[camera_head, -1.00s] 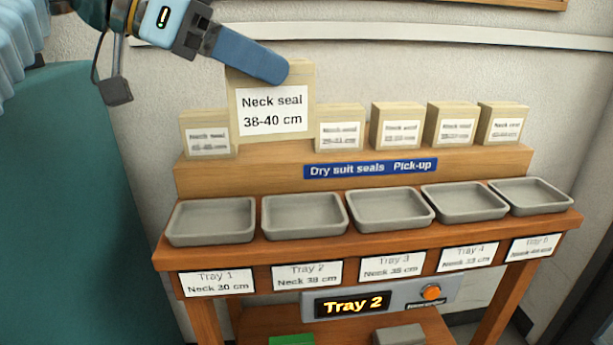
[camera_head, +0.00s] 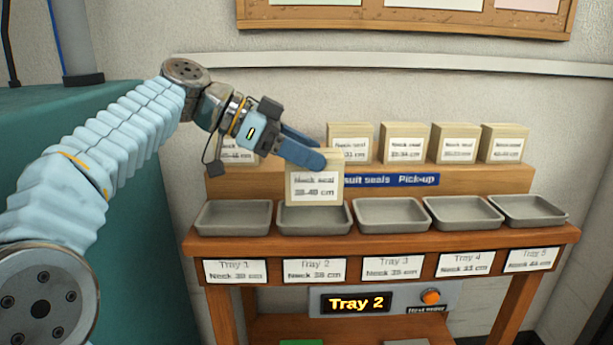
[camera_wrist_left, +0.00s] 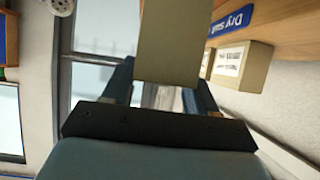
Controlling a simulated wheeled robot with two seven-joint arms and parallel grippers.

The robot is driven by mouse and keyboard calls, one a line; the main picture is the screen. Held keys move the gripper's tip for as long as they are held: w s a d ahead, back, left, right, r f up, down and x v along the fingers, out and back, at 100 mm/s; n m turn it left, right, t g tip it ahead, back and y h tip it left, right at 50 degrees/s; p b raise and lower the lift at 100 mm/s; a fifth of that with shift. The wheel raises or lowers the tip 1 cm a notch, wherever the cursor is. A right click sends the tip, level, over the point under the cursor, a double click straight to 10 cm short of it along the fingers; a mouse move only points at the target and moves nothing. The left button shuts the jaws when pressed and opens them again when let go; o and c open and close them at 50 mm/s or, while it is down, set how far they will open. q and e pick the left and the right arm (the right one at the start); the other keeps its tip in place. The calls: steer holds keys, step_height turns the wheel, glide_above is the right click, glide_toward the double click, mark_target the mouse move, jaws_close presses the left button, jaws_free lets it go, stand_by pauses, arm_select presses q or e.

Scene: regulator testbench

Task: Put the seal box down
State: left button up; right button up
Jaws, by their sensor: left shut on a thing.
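My left gripper (camera_head: 312,152) is shut on the seal box (camera_head: 315,188), a beige box with a white label reading "Neck seal 38-40 cm". The box is upright over the back part of Tray 2 (camera_head: 314,228), a grey shallow tray. I cannot tell whether its bottom touches the tray. In the left wrist view the box (camera_wrist_left: 168,42) sits between the two blue fingers. The display (camera_head: 356,303) below the trays reads "Tray 2". My right gripper is not in view.
Tray 1 (camera_head: 233,229) is empty to the left; Tray 3 (camera_head: 391,229), Tray 4 (camera_head: 463,226) and Tray 5 (camera_head: 528,222) are empty to the right. Several seal boxes stand on the wooden shelf (camera_head: 460,181) behind. An orange button (camera_head: 431,297) is beside the display.

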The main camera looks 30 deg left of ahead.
mark_target(306, 175)
arm_select(q)
steer(key=f, duration=0.1)
steer(key=w+f, duration=0.1)
steer(key=f, duration=0.1)
steer(key=a+f, duration=0.1)
steer(key=shift+w+f, duration=0.3)
steer(key=shift+w, duration=0.05)
steer(key=shift+d+f, duration=0.1)
steer(key=shift+f, duration=0.2)
steer(key=shift+f, duration=0.15)
steer(key=o, duration=1.1)
steer(key=shift+r, duration=0.2)
steer(key=v, duration=1.2)
